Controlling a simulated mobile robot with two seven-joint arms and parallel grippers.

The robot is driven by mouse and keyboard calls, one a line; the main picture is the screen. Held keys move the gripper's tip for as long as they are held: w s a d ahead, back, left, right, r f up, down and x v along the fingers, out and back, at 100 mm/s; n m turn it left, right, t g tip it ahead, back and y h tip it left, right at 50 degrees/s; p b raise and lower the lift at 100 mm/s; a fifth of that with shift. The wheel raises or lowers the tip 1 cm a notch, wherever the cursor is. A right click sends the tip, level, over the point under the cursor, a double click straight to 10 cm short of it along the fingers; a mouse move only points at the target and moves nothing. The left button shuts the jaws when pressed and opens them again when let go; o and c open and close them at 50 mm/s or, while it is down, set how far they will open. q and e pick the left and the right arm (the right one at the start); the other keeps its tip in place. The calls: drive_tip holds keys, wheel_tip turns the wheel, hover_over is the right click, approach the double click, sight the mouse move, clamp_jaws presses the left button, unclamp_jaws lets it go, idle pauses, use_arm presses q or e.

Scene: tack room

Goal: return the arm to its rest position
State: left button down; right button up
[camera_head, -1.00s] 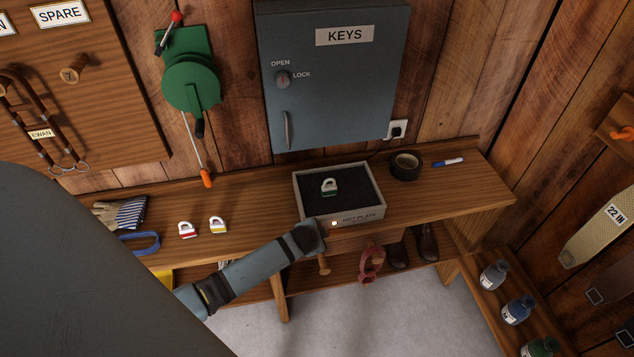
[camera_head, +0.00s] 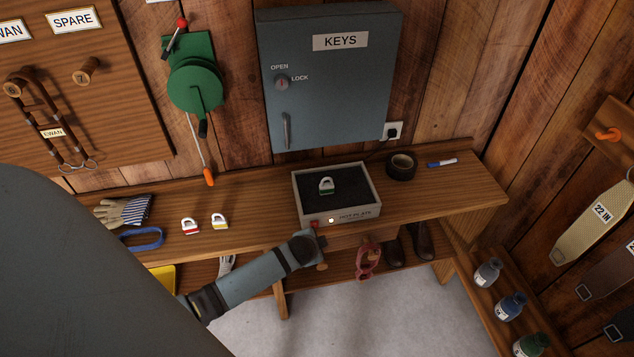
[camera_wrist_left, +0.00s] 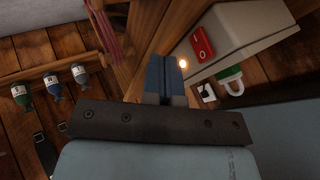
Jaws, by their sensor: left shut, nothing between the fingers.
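My left arm comes in from the left in the head view. Its gripper (camera_head: 318,236) is just in front of the hot plate (camera_head: 359,214), below its red switch (camera_head: 314,224). The wrist view shows the fingers (camera_wrist_left: 165,75) shut with nothing between them, apart from the switch (camera_wrist_left: 202,43). A small light (camera_head: 331,220) glows beside the switch; it also shows in the wrist view (camera_wrist_left: 183,62). A green and white padlock (camera_head: 326,186) lies on the dark plate top. My right gripper is in neither view.
The hot plate stands on a wooden bench (camera_head: 258,205). Red (camera_head: 190,227) and yellow (camera_head: 220,222) padlocks lie left of it, black tape (camera_head: 401,167) right. A shut key cabinet (camera_head: 335,85) hangs above. Bottles (camera_head: 511,306) stand at right. Grey floor (camera_head: 370,310) is clear.

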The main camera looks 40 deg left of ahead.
use_arm(q)
drive_tip(key=s+d+r+n+t+h, duration=0.1)
drive_tip(key=s+d+r+n+h, duration=0.1)
drive_tip(key=s+d+r, duration=0.2)
drive_tip(key=s+d+r+n+t+h, duration=0.2)
drive_tip(key=s+d+r+h, duration=0.1)
drive_tip(key=s+d, duration=0.8)
drive_tip(key=s+r, duration=0.1)
drive_tip(key=s, duration=0.2)
drive_tip(key=shift+s+r+h, duration=0.15)
drive_tip(key=shift+r+h, duration=0.15)
drive_tip(key=shift+r, duration=0.1)
